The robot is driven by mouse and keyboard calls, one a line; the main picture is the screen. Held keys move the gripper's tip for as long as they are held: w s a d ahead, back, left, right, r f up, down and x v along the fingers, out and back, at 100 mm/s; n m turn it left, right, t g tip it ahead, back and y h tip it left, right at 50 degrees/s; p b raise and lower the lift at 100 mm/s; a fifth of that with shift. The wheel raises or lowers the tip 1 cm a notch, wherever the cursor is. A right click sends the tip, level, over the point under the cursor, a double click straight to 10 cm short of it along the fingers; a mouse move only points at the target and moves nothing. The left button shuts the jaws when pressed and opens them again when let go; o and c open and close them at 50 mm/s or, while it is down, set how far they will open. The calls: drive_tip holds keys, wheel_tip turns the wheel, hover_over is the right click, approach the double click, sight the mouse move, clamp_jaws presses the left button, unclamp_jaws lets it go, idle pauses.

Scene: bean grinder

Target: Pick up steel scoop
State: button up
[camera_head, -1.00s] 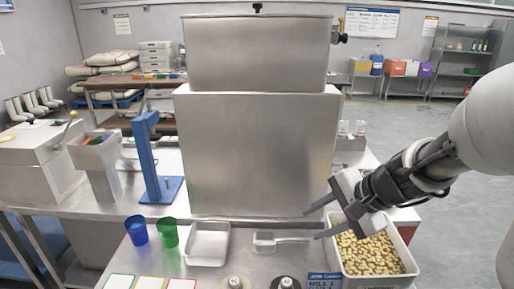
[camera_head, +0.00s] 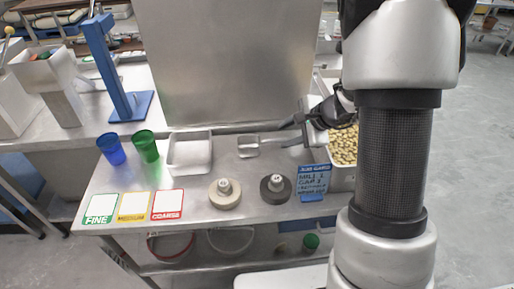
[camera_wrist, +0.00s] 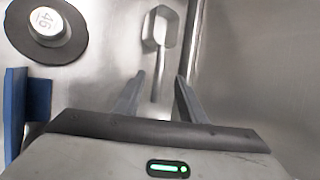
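The steel scoop (camera_head: 249,147) lies on the steel table, its bowl to the left and its thin handle pointing right toward my gripper (camera_head: 293,133). In the wrist view the scoop (camera_wrist: 160,27) is ahead, its handle running down between my two fingertips (camera_wrist: 160,77). The fingers are apart, one on each side of the handle, and do not appear to touch it. The height of the fingers above the handle is hard to tell.
A bin of beans (camera_head: 342,178) stands right of my gripper. A blue sign (camera_head: 314,181), a black round piece (camera_head: 275,189) and a cream one (camera_head: 225,194) stand in front. An empty tray (camera_head: 190,170) is left of the scoop; a large steel box (camera_head: 230,60) rises behind.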

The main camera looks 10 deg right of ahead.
sight(277, 140)
drive_tip(key=shift+b+x, duration=0.45)
drive_tip(key=shift+x, duration=2.25)
drive_tip(key=shift+s, duration=0.1)
clamp_jaws()
